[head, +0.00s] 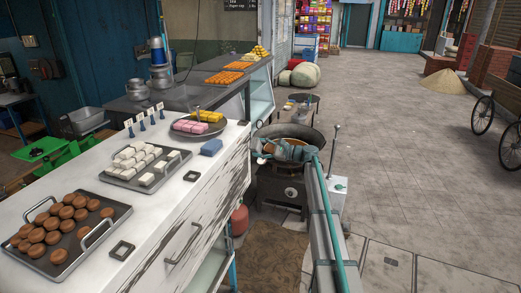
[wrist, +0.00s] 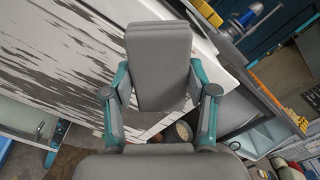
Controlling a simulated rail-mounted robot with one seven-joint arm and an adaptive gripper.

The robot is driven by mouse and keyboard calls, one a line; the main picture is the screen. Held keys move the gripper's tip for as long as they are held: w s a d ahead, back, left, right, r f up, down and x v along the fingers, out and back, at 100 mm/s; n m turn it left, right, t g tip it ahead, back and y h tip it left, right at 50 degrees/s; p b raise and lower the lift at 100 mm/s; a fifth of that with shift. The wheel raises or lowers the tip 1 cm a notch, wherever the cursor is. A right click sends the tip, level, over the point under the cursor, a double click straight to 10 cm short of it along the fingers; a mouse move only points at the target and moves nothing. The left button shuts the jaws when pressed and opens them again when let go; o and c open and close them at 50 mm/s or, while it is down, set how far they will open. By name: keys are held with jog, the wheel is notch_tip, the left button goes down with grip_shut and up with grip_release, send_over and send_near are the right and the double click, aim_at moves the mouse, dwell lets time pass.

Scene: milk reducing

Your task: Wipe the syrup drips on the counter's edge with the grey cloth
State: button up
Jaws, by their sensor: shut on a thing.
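My gripper (head: 272,149) is in the air at the right end of the white counter (head: 72,184), in front of the wok in the head view. In the wrist view its teal-sided fingers (wrist: 158,100) are closed on a grey folded slab, which looks like the grey cloth (wrist: 158,65). The cloth is hard to make out in the head view. Dark streaks (head: 230,175) mark the counter's front face, and they fill the upper left of the wrist view (wrist: 75,50). I cannot tell syrup drips from these streaks, nor whether the cloth touches the counter.
Trays of brown sweets (head: 108,222) and white sweets (head: 178,158), a plate of pink and yellow sweets (head: 177,127) and a blue block (head: 211,147) stand on the counter. A dark wok (head: 315,135) sits on a stove (head: 280,190) beyond my gripper. Open paving lies right.

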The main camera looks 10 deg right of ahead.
aim_at(242, 137)
jog(key=shift+a+r, duration=0.15)
jog(key=shift+a, duration=0.35)
jog(key=shift+p+x, duration=0.4)
jog(key=shift+x, duration=2.1)
jog(key=shift+x, duration=0.95)
jog(key=shift+w+d, duration=0.1)
jog(key=shift+w, duration=0.1)
jog(key=shift+w+d+b, duration=0.25)
jog(key=shift+w+d, duration=0.25)
jog(key=shift+w, duration=0.25)
jog(key=shift+w+d+b, duration=0.25)
jog(key=shift+w+d, duration=0.2)
jog(key=shift+w, duration=0.3)
jog(key=shift+w+d+b, duration=0.2)
jog(key=shift+w+d, duration=0.2)
jog(key=shift+w, duration=0.4)
jog(key=shift+w+d+b, duration=0.2)
jog(key=shift+w+d, duration=0.2)
jog(key=shift+w, duration=0.4)
jog(key=shift+s, duration=0.1)
